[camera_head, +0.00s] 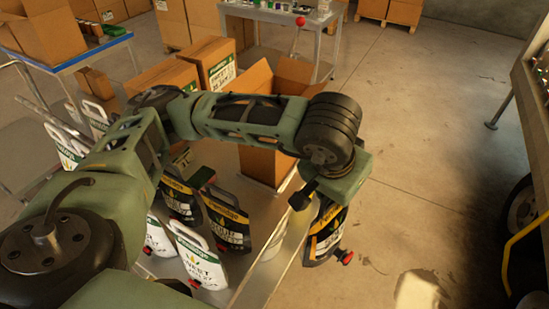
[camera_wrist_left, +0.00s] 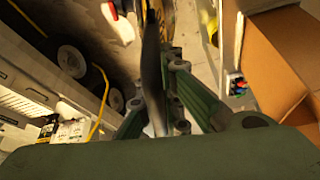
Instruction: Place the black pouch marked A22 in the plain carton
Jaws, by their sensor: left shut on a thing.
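My left gripper (camera_head: 316,196) is shut on a black pouch (camera_head: 325,236) with a yellow-orange band and a red cap. The pouch hangs below the gripper, past the table's right edge, over the floor. Its mark is too small to read. In the left wrist view the pouch (camera_wrist_left: 152,65) shows edge-on between the fingers (camera_wrist_left: 168,97). An open carton (camera_head: 268,166) without a visible label stands on the table behind my arm, left of the pouch; my forearm hides part of it. The carton's wall (camera_wrist_left: 270,65) also shows at right in the left wrist view. My right gripper is out of view.
Several black pouches (camera_head: 226,222) and white pouches (camera_head: 197,258) stand on the metal table (camera_head: 255,205), left of the carton. Labelled cartons (camera_head: 213,65) stand behind. The floor (camera_head: 425,130) at right is clear up to a wheeled trailer (camera_head: 535,90).

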